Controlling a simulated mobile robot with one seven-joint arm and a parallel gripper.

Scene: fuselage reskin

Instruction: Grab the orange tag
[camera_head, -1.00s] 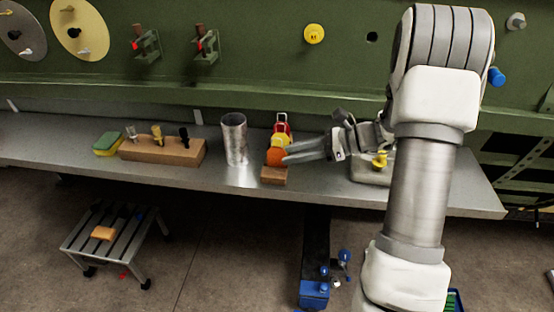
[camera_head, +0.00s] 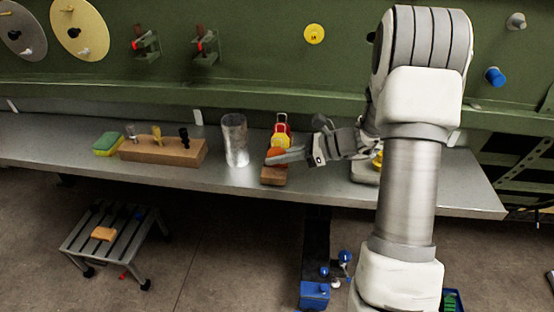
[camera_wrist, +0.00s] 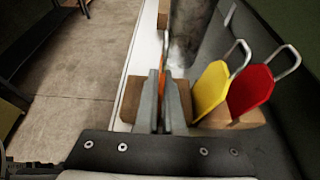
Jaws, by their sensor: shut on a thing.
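The orange tag (camera_head: 276,152) stands at the front of a small wooden block (camera_head: 273,176) on the grey shelf, partly hidden by my gripper (camera_head: 272,159). In the wrist view the orange tag (camera_wrist: 164,62) shows edge-on between the two fingertips of my gripper (camera_wrist: 163,88). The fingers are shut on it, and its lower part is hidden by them. The yellow tag (camera_wrist: 211,88) and the red tag (camera_wrist: 250,88) stand in the same block to the right in the wrist view, apart from the fingers.
A metal cylinder (camera_head: 235,140) stands just left of the tags. Further left are a wooden block (camera_head: 165,151) with several tools and a sponge (camera_head: 108,144). The green fuselage wall rises behind the shelf (camera_head: 222,180). A slatted stool (camera_head: 118,240) stands on the floor.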

